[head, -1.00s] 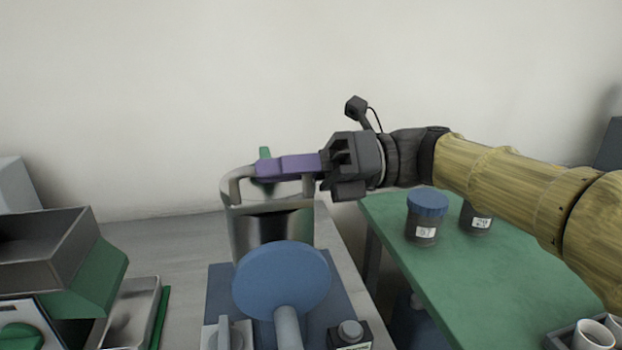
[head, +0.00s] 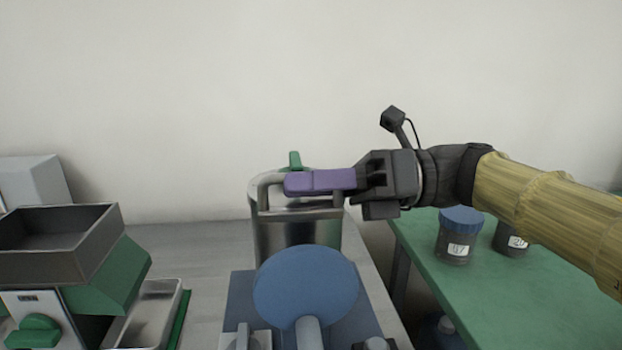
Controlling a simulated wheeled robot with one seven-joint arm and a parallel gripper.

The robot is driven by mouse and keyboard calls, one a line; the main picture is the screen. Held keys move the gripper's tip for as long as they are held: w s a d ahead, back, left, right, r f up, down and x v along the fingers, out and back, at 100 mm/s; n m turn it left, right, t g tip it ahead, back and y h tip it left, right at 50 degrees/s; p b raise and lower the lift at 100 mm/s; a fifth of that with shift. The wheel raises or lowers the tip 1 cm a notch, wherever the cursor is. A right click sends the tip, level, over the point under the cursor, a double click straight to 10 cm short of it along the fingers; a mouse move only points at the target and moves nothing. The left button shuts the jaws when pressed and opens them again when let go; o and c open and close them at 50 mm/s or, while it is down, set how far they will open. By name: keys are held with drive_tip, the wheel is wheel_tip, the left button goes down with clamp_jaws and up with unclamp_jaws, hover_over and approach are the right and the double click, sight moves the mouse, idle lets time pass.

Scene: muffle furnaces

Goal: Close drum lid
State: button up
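A shiny metal drum (head: 297,236) stands upright behind a blue disc, with a pale bent bar (head: 266,192) across its top. A green piece (head: 295,160) sticks up at its far rim. My gripper (head: 296,183) reaches in from the right, its purple fingers lying level over the drum's top, close to the bar. I cannot tell whether they touch it or how far apart they are. The drum's mouth is mostly hidden by the fingers and the bar, so I cannot make out how its lid lies.
The blue disc (head: 305,287) on a stem stands in front of the drum on a blue base. At left are a grey hopper (head: 62,240) with green sides and a metal tray (head: 148,315). At right a green table (head: 480,300) holds dark jars, one blue-capped (head: 459,236).

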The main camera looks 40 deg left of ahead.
drive_tip(key=shift+w, duration=0.15)
drive_tip(key=shift+w+d+r, duration=0.1)
drive_tip(key=shift+w+d, duration=0.05)
drive_tip(key=shift+w, duration=0.05)
drive_tip(key=p+v, duration=0.3)
drive_tip(key=v, duration=1.3)
drive_tip(key=shift+w+d, duration=0.25)
drive_tip(key=shift+d, duration=0.05)
